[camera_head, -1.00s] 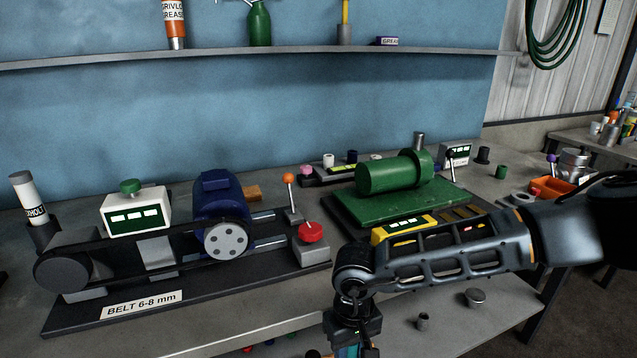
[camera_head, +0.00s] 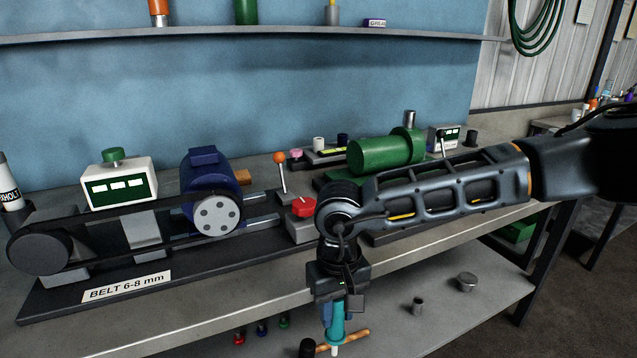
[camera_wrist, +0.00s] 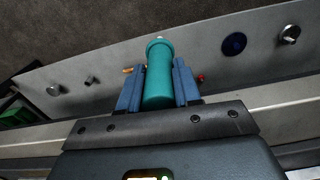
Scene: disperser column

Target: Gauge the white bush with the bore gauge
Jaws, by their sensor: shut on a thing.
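My gripper (camera_head: 334,318) points down in front of the bench edge, above the lower shelf. In the wrist view its blue fingers (camera_wrist: 157,88) are shut on a teal cylinder (camera_wrist: 158,72) with a pale tip, which looks like the bore gauge. In the head view the teal body (camera_head: 337,322) hangs below the fingers with its white tip (camera_head: 334,350) downward. A small white bush (camera_head: 318,144) stands on a dark rack at the back of the bench, well away from my gripper, between a pink piece (camera_head: 296,154) and a dark one (camera_head: 342,140).
A belt machine (camera_head: 125,286) with a blue motor (camera_head: 207,175) fills the bench's left. A lever with an orange knob (camera_head: 280,158) and a red button (camera_head: 302,207) stand beside it. A green machine (camera_head: 378,155) stands right of the rack. Metal pieces (camera_head: 467,282) lie on the lower shelf (camera_head: 400,325).

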